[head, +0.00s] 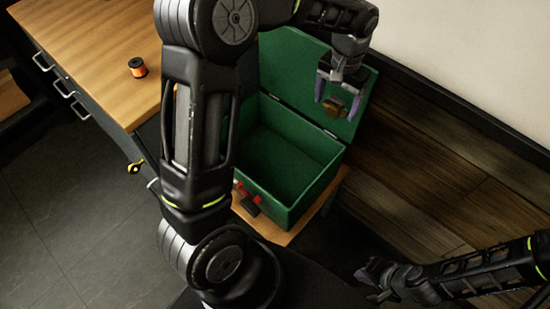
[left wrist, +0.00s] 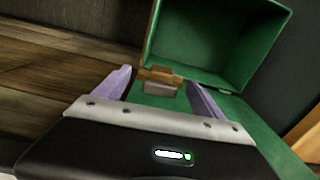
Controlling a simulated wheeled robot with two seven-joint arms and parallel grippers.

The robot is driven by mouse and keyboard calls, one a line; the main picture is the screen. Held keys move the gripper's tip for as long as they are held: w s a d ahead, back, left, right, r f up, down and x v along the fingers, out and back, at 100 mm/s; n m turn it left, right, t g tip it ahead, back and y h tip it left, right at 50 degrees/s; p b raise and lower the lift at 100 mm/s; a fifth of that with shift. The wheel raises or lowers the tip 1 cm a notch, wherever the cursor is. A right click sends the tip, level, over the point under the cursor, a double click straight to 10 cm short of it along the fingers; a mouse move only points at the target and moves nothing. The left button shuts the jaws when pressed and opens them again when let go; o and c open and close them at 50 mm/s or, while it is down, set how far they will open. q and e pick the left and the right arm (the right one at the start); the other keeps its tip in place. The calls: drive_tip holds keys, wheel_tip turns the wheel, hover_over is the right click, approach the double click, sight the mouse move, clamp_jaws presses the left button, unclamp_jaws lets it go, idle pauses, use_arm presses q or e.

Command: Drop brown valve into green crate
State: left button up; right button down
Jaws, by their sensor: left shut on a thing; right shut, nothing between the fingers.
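The green crate (head: 268,187) stands with its lid (head: 295,66) open and tilted back; the part of its inside that shows is empty. In the left wrist view the crate (left wrist: 272,50) opens at upper right. My left gripper (head: 337,98) is shut on the brown valve (head: 334,108), in front of the lid toward its right edge. The valve (left wrist: 160,76) sits between the purple fingers in the left wrist view. My right gripper (head: 372,280) is shut and empty at lower right, away from the crate. My left arm hides the crate's left part.
A wooden workbench (head: 95,50) with drawer handles stands at left, with an orange and black spool (head: 137,67) on it. The crate rests on a small wooden stand (head: 335,188). A pale wall (head: 465,55) lies to the right. A yellow and black item (head: 135,167) is near the bench front.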

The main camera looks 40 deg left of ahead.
use_arm(q)
drive_tip(key=s+a+f+m+b, duration=0.2)
drive_tip(key=s+a+f, duration=0.1)
drive_tip(key=a, duration=0.5)
drive_tip(key=s+a+f+m+b, duration=0.2)
drive_tip(key=s+a+f, duration=0.2)
drive_tip(key=a, duration=0.4)
drive_tip(key=shift+a+f+m, duration=0.3)
drive_tip(key=shift+a+f, duration=0.05)
drive_tip(key=shift+f, duration=0.3)
wheel_tip(320, 180, down, 6)
drive_tip(key=b, duration=0.5)
drive_tip(key=o, duration=1.5)
drive_tip(key=shift+r, duration=0.1)
